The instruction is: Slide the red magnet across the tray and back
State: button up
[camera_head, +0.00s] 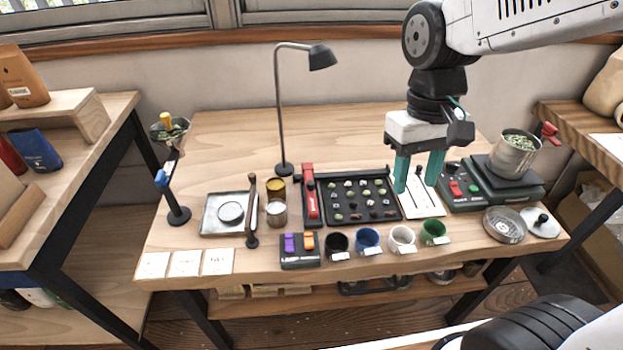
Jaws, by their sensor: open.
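A dark sorting tray (325,219) with several pale and dark beans in its compartments lies near the middle of the table. A long red piece (311,207) sits on a dark strip along the tray's left side. It looks like the red magnet, but I cannot make out its shape fully. My gripper (418,183) points down with its two teal fingers apart and nothing between them. It is to the right of the tray, over a white card with thin dark tools, well away from the red piece. I cannot tell whether the fingertips touch the card.
A scale (510,187) with a metal cup stands right of my gripper. Several cups, including a blue one (367,240), line the front. A lamp (282,110) rises behind the red piece. Tins (277,212) and a metal tray (210,222) stand left. The table's back is clear.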

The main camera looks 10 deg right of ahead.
jog(key=w+a+f+n, duration=0.1)
jog(key=w+a+f, duration=0.55)
jog(key=w, duration=0.35)
jog(key=w+a+f+n, duration=0.2)
jog(key=w+a+f, duration=0.3)
jog(key=w+f, duration=0.35)
jog(key=r+t, duration=0.1)
send_over(311, 183)
jog(key=shift+w+d+r, duration=0.1)
jog(key=shift+d, duration=0.05)
jog(key=shift+y, duration=0.3)
notch_tip(311, 183, down, 8)
jog(key=shift+r, duration=0.15)
grip_shut()
